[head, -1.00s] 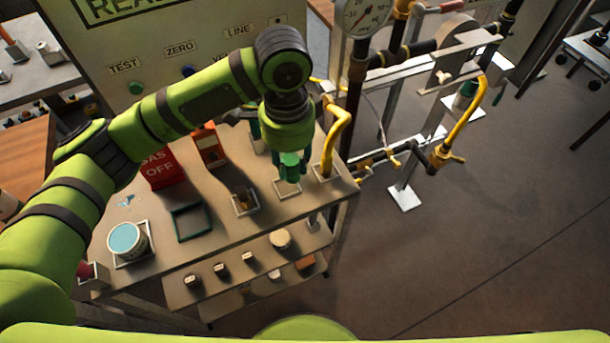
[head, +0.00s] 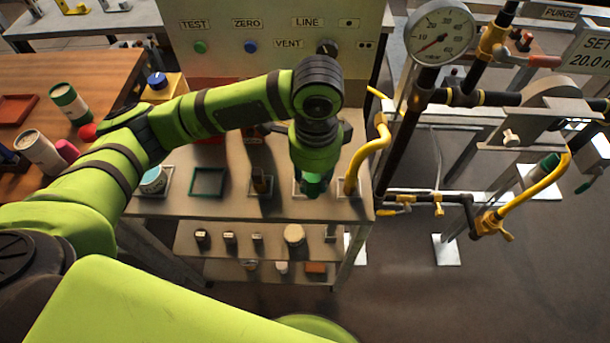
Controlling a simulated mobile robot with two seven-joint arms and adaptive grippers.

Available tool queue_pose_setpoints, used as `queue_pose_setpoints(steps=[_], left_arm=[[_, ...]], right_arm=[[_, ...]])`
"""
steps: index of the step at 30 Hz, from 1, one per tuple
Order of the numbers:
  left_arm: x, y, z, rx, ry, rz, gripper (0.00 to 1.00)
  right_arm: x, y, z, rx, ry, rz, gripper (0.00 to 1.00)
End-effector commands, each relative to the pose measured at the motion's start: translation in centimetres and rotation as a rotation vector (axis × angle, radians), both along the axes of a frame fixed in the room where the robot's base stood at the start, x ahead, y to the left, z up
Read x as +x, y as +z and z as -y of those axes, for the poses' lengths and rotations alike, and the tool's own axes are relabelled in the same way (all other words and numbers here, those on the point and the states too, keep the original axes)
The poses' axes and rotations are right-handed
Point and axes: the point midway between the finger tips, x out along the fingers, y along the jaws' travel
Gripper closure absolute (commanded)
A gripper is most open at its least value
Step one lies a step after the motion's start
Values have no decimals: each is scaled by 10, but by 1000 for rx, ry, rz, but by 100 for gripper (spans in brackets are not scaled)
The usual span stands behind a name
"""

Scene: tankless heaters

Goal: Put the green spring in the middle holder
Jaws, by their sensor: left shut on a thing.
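My left gripper (head: 314,186) hangs pointing down over the cart top, shut on a green piece that looks like the green spring; its wrist and fingers hide most of it. Below it is a small white-rimmed holder (head: 299,189), partly hidden. I cannot tell whether the green piece touches it. To the left, another small holder (head: 261,192) has a dark and orange-brown item standing in it. Further left is an empty dark-green square frame (head: 208,194). I cannot tell for certain which one is the middle holder. My right gripper is not in view.
A yellow bent pipe (head: 369,155) stands right of the gripper on the cart. Behind is a panel with knobs (head: 270,30). Pipes and a gauge (head: 440,32) stand at right. Lower shelves hold small parts.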

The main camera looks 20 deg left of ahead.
Motion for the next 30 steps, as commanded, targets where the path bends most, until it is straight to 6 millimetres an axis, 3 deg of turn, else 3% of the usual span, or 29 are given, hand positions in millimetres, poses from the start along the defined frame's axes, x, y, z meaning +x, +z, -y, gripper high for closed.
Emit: queue_pose_setpoints(steps=[3,9,19,30], left_arm=[[20,-15,-17,2,6,-3,100],[38,-29,-31,0,-1,0,100],[39,-67,-32,2,-2,-2,100],[40,-72,-32,0,-3,1,100]], right_arm=[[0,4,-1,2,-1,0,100],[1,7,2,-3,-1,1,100],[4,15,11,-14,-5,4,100],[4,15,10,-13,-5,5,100]])
